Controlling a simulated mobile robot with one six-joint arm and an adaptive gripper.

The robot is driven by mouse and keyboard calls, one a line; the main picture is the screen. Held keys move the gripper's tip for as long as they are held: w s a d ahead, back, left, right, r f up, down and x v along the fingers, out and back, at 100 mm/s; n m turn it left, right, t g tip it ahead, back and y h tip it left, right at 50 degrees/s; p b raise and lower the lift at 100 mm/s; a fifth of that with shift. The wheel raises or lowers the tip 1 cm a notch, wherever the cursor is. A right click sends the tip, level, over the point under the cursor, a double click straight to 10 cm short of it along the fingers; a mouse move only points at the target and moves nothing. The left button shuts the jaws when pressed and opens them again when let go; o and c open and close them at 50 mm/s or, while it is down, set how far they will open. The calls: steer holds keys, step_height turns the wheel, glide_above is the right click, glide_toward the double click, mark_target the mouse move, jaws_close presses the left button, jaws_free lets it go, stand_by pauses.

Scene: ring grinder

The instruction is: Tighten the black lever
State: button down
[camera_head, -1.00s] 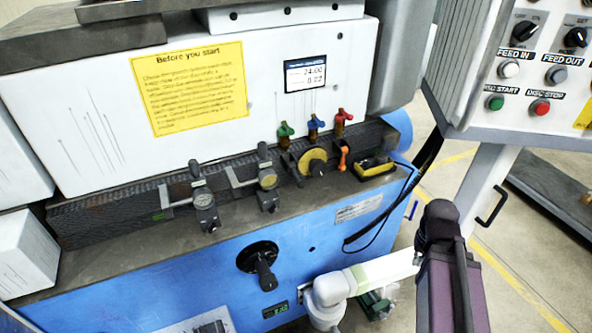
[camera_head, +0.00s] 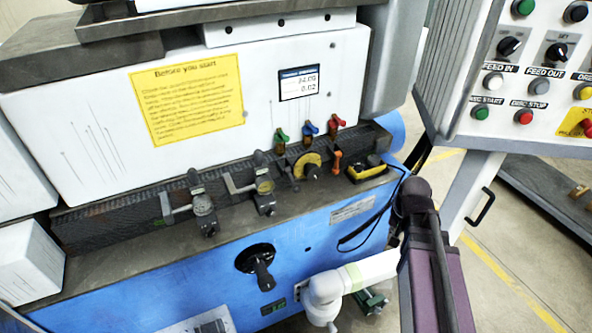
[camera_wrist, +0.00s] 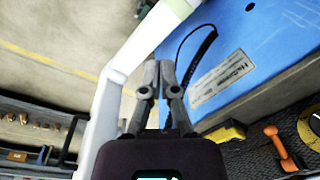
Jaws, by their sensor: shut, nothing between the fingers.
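A black lever (camera_head: 260,268) on a round black hub sits on the blue front of the machine in the head view. Dark handles also stand by the two dial gauges on the ledge, so I cannot be sure which one is the task's lever. In the wrist view my gripper (camera_wrist: 160,66) has its fingers together with nothing between them. It is apart from any lever, over the area beside the blue machine front. Its fingertips cannot be made out in the head view. The black lever on the blue front is not visible in the wrist view.
A control panel (camera_head: 520,85) stands at right. A black cable (camera_wrist: 196,50) hangs nearby.

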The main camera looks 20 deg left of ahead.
steer(key=w+a+r+m+y+p, duration=0.1)
steer(key=w+a+r+m+p, duration=0.4)
steer(key=a+r+p, duration=0.55)
step_height(320, 180, up, 9)
steer(key=m+y+p, duration=0.2)
steer(key=m+p, duration=0.1)
steer(key=p, duration=0.4)
glide_above(294, 182)
steer(key=s+d, duration=0.1)
steer(key=d, duration=0.4)
steer(key=shift+r, duration=0.2)
steer(key=shift+f, duration=0.15)
steer(key=b+x, duration=0.6)
steer(key=x, duration=0.1)
steer(key=b+x, duration=0.6)
steer(key=b, duration=0.1)
steer(key=shift+w+a+f, duration=0.15)
steer(key=shift+w+f, duration=0.1)
steer(key=shift+f, duration=0.05)
steer(key=shift+d+f+t, duration=0.1)
steer(key=shift+d+t, duration=0.1)
steer(key=shift+t, duration=0.1)
